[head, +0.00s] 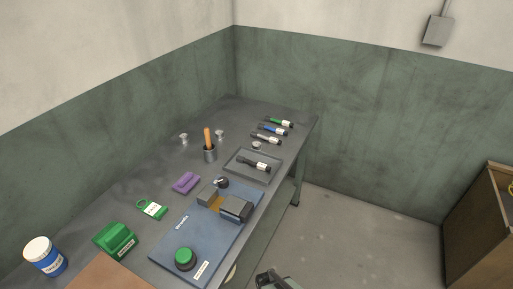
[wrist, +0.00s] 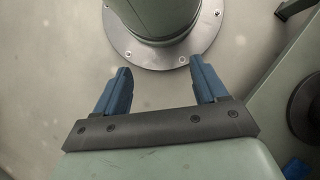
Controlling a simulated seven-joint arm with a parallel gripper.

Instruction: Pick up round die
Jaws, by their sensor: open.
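Small silvery round pieces stand on the grey bench in the head view: one (head: 183,138) at the back left, one (head: 220,134) right of the orange-handled tool, and one (head: 256,146) by the tray's far edge. They are too small to tell which is the round die. My gripper (wrist: 160,82) is open in the wrist view, its two blue fingers apart with nothing between them. It is over the floor by my round base plate, away from the bench top. None of the small pieces shows in the wrist view.
The bench (head: 140,182) runs along the green wall. A dark tray (head: 232,168) holds a marker; several markers lie beyond it. A blue board (head: 168,243) carries a vise-like fixture (head: 236,208) and a green button (head: 185,258). An orange-handled tool (head: 207,138) stands in a cup.

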